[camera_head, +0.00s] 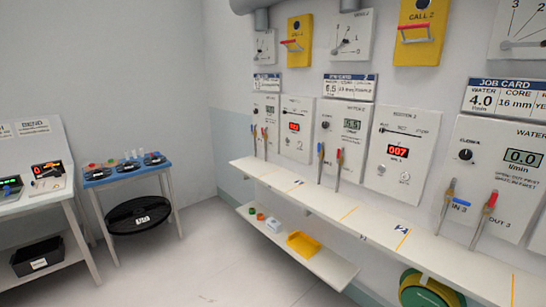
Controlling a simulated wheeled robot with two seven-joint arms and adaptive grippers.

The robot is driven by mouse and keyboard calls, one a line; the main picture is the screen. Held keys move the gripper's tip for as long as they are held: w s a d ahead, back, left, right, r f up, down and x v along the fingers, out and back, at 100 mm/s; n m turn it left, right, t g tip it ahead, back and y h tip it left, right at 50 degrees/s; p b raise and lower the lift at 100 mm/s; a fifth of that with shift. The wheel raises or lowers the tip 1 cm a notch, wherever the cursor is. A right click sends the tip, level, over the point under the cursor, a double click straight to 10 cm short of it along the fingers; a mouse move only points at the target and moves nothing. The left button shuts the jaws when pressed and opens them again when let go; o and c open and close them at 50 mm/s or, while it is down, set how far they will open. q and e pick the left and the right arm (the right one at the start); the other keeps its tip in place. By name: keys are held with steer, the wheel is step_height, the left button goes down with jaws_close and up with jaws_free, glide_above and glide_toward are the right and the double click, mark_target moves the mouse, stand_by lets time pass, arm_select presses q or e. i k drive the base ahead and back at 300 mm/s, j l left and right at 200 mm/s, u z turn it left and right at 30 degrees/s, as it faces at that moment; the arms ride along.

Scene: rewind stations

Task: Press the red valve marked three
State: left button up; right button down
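A red valve lever (491,201) is on the right side of the head view, on the white water panel (505,155) of the nearest station. The label below it reads OUT 3. A blue valve lever (459,201) marked IN 3 is to its left on the same panel. The red lever is tilted; its lower stem runs down toward the shelf. Neither of my grippers is in view, and nothing touches the valves.
A long white shelf (375,222) runs along the wall below the panels. Other blue and red levers (339,158) stand farther back. A lower shelf holds a yellow tray (302,244). A blue table (125,172) and white bench stand left. The floor between is clear.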

mark_target(494, 196)
steer(key=l+z, duration=0.25)
steer(key=l, duration=0.15)
steer(key=i+l+z, duration=0.15)
steer(key=l+z, duration=0.15)
steer(key=i+l+z, duration=0.25)
steer(key=l, duration=0.2)
steer(key=l+z, duration=0.3)
steer(key=i+l, duration=0.05)
